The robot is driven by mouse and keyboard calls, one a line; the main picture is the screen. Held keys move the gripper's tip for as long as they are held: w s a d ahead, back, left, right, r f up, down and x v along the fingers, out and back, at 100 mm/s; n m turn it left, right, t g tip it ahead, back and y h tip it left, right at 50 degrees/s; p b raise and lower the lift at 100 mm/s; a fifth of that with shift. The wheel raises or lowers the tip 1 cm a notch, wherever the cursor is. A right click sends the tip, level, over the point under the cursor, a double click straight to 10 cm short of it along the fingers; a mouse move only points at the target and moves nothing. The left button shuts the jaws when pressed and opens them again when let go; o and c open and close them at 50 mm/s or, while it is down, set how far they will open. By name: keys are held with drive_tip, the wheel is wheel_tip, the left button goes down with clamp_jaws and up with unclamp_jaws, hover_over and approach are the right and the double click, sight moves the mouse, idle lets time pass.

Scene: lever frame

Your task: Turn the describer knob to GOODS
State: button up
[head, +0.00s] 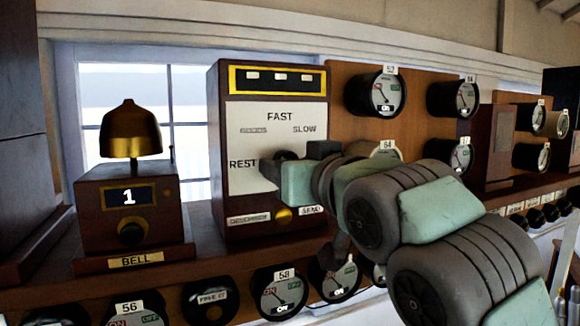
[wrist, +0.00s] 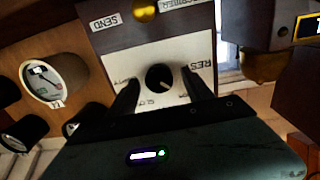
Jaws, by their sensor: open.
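The describer is a dark wooden box (head: 289,70) with a white dial plate (head: 243,113). FAST is at the top, SLOW at the right, REST at the left; a blurred label between FAST and REST looks like GOODS. The round black knob (wrist: 159,77) sits in the middle of the plate in the wrist view, where the plate appears upside down. My gripper (wrist: 161,80) is open, one finger on each side of the knob, with visible gaps. In the head view my gripper (head: 288,162) covers most of the knob. I cannot tell where the knob points.
A bell box (head: 130,202) with a brass bell (head: 131,130) stands left of the describer. Round instruments, such as dial 52 (head: 378,93), are on the panel at right. Several more dials, including dial 58 (head: 281,292), line the shelf below. A brass button (head: 283,214) is below the plate.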

drive_tip(key=b+v, duration=0.1)
drive_tip(key=v, duration=0.9)
drive_tip(key=shift+d, duration=0.1)
